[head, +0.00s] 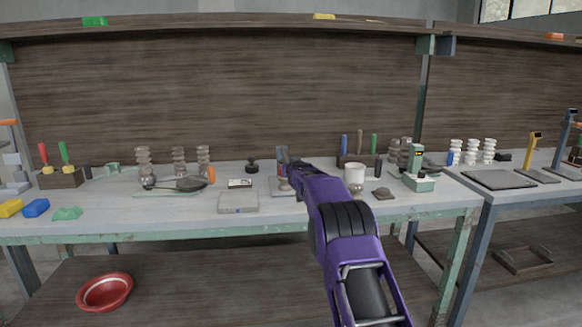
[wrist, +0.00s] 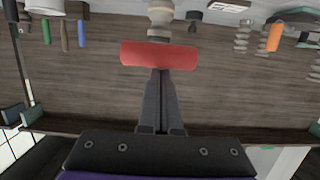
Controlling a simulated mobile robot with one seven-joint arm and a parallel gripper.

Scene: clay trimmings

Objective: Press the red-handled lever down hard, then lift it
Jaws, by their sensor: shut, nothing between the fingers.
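The red handle (wrist: 158,55) is a thick red bar lying crosswise in the wrist view, which is upside down. My gripper (wrist: 160,73) is shut and empty, its dark fingertips at the middle of the bar's near edge. I cannot tell whether they touch it. In the head view my gripper (head: 291,166) is at the lever stand (head: 282,156), over the bench.
A grey scale (head: 238,203) lies left of the stand on the bench (head: 150,214). A white mug (head: 355,175) stands close to the right of my arm, with a tool block behind it. A plank wall (head: 220,90) rises behind. The bench's front strip is mostly clear.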

